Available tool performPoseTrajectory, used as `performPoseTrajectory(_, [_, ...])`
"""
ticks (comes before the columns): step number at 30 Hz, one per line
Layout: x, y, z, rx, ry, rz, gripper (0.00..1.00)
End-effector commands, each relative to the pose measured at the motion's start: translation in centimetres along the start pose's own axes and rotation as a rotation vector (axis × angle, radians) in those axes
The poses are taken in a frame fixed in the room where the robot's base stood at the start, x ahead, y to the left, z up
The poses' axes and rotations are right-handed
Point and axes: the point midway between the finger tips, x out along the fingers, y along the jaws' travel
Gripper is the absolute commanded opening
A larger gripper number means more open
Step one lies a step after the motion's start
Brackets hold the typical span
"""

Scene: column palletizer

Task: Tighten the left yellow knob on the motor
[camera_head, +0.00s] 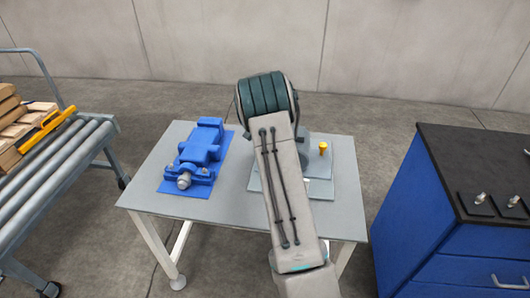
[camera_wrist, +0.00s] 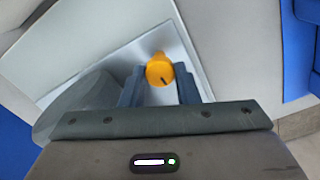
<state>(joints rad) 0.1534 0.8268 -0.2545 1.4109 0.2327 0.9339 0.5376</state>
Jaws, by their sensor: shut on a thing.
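The motor (camera_head: 313,152), a grey-green body on a light plate, stands on the right half of the table, partly hidden behind my arm. One yellow knob (camera_head: 322,147) shows upright at its right side in the head view. Another knob is not visible in that view, where my arm covers the motor's left part. In the wrist view my gripper (camera_wrist: 160,82) is shut on a yellow knob (camera_wrist: 159,69), one finger on each side. The knob has a dark line on it. A grey rounded body (camera_wrist: 82,103) lies beside the left finger. My gripper is hidden in the head view.
A blue machine part (camera_head: 203,148) sits on the table's left half. A roller conveyor (camera_head: 62,155) with wooden pieces stands at left. A blue cabinet with a black top (camera_head: 450,165) stands at right. The table's (camera_head: 225,204) front strip is bare.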

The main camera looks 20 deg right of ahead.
Motion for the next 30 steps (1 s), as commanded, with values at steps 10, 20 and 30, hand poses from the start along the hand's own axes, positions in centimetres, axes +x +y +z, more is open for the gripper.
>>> performPoseTrajectory(10, [-0.1, 0.0, -0.1, 0.004, 0.003, -0.002, 0.06])
performPoseTrajectory(20, [-0.1, 0.0, -0.1, 0.003, 0.002, -0.001, 0.50])
performPoseTrajectory(30, [-3.1, -0.1, -0.1, 0.002, 0.004, -0.003, 0.50])
